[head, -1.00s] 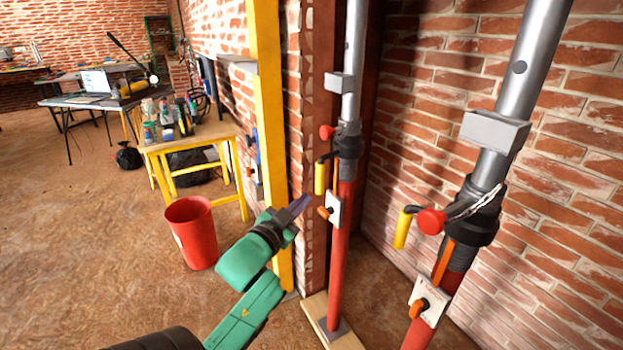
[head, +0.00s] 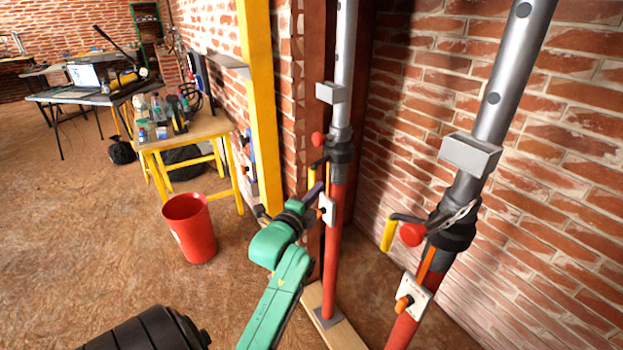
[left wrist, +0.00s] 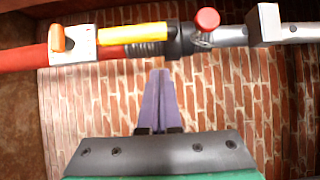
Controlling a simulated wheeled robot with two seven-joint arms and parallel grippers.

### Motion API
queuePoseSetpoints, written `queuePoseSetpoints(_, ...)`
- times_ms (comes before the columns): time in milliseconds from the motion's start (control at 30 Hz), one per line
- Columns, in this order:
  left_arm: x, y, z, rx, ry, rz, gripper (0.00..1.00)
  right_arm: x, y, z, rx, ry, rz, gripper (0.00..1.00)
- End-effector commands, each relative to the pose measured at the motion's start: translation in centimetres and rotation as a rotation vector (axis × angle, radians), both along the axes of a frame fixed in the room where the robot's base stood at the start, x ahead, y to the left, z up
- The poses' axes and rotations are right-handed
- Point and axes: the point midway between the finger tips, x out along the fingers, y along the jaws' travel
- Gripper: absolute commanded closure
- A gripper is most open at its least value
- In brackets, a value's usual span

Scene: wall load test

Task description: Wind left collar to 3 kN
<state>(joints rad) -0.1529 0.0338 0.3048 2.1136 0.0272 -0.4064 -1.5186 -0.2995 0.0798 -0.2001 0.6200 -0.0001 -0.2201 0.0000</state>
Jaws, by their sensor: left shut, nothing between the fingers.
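The left prop has a red lower tube (head: 333,240), a grey upper tube and a dark collar (head: 342,152) between them. A crank with a yellow handle (head: 312,178) and a red knob (head: 318,139) sit at the collar. My left gripper (head: 317,190) is shut and empty close to the crank, partly covering it. In the left wrist view the prop lies across the top, with the yellow handle (left wrist: 132,33), collar (left wrist: 180,38) and red knob (left wrist: 207,19). The shut purple fingertips (left wrist: 160,72) point at the handle area, seemingly apart from it. My right gripper is out of view.
A similar right prop (head: 432,260) with its own yellow crank handle (head: 389,235) stands near on the right. A white plate with an orange lever (head: 326,209) is on the left prop. A yellow post (head: 262,110), red bucket (head: 190,228) and workbench (head: 200,131) are left.

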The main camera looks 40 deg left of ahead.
Motion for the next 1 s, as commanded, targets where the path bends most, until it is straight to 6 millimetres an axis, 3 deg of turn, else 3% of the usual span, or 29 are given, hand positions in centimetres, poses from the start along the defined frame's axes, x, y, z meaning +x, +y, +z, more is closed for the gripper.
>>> queuePoseSetpoints(200, 1.8, 3.0, 0.2, 0.001, -0.001, 0.000, 1.00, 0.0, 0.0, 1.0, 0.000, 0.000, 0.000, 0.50)
queuePoseSetpoints(633, 2.0, 3.7, 0.0, 0.002, 0.001, 0.000, 1.00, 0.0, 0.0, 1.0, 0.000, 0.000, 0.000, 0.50)
queuePoseSetpoints(1000, 1.9, 5.9, 0.0, -0.001, -0.001, 0.000, 1.00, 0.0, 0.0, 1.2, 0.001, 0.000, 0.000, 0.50)
